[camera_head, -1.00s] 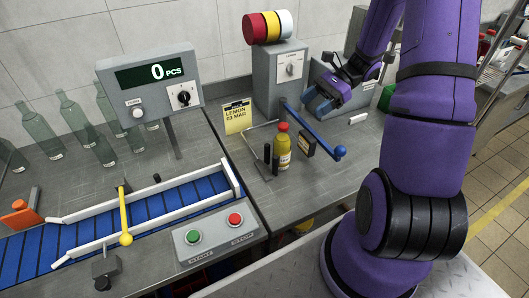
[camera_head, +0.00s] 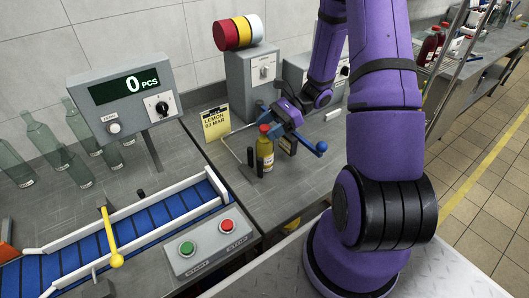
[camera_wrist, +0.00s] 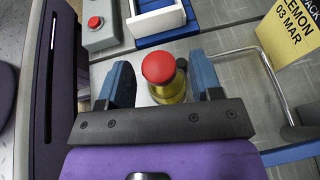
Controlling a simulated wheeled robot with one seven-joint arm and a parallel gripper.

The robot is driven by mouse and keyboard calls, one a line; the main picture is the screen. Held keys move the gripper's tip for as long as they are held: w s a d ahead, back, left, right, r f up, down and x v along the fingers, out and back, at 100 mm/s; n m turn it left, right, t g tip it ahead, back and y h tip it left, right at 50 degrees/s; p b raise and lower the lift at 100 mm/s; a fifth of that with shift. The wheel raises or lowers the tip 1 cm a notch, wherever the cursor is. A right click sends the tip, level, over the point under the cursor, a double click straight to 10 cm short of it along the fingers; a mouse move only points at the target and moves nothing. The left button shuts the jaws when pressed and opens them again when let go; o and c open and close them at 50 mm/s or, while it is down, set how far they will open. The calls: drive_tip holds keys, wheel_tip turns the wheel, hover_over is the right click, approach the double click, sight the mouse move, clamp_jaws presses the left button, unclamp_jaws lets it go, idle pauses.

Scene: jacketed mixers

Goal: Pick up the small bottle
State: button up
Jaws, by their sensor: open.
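The small bottle (camera_head: 265,151) is yellow with a red cap and stands upright on the grey bench. In the wrist view its red cap (camera_wrist: 158,68) and yellow shoulder lie between my two blue fingers. My gripper (camera_head: 273,128) is open around or just above the bottle's upper part; the head view does not clearly show its height. In the wrist view my gripper (camera_wrist: 162,80) has a gap on both sides, with the right finger nearer the bottle. The bottle's lower part is hidden in the wrist view.
A yellow LEMON card (camera_head: 215,123) stands behind. A conveyor (camera_head: 140,231) and start/stop box (camera_head: 208,243) are at left.

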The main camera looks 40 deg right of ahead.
sight(260, 138)
drive_tip(key=shift+x, duration=1.65)
clamp_jaws()
